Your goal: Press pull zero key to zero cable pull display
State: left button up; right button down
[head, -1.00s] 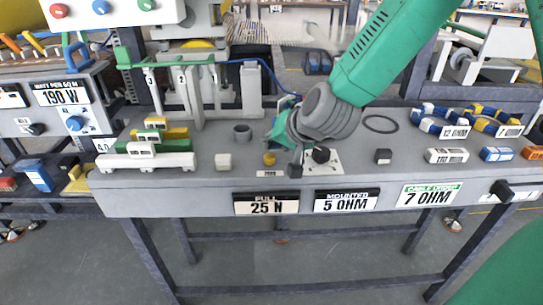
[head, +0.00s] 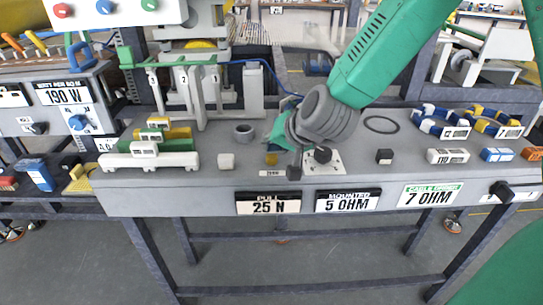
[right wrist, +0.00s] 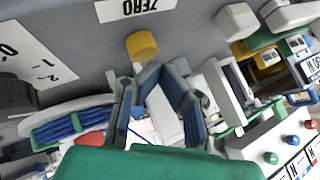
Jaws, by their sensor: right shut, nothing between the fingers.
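The pull zero key is a small yellow round button (head: 271,159) on the grey bench top, behind a small white label (head: 276,173). In the right wrist view the yellow key (right wrist: 142,46) stands next to a plate reading ZERO (right wrist: 136,8). The pull display (head: 268,203) on the bench front reads 25 N. My right gripper (head: 294,168) is just right of the key; in the right wrist view its fingertips (right wrist: 162,70) are together, empty and close to the key. I cannot tell whether they touch it. My left gripper is not in view.
A black knob (head: 322,155) on a white dial plate is right of the gripper. The mounted display (head: 347,201) reads 5 OHM and the cable display (head: 430,195) 7 OHM.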

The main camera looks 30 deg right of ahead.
jog(key=shift+a+f, duration=0.1)
jog(key=shift+a, duration=0.1)
jog(key=shift+d+f, duration=0.15)
jog(key=shift+d, duration=0.1)
jog(key=shift+a+f, duration=0.15)
jog(key=shift+f, duration=0.05)
dwell(0.3)
jog(key=shift+f+b, duration=0.3)
jog(key=shift+b, duration=0.1)
dwell(0.4)
jog(key=shift+d+r+p, duration=0.15)
jog(key=shift+r+p, duration=0.35)
jog(key=shift+p, duration=0.05)
jog(key=shift+d+r+p, duration=0.15)
jog(key=shift+r+p, duration=0.35)
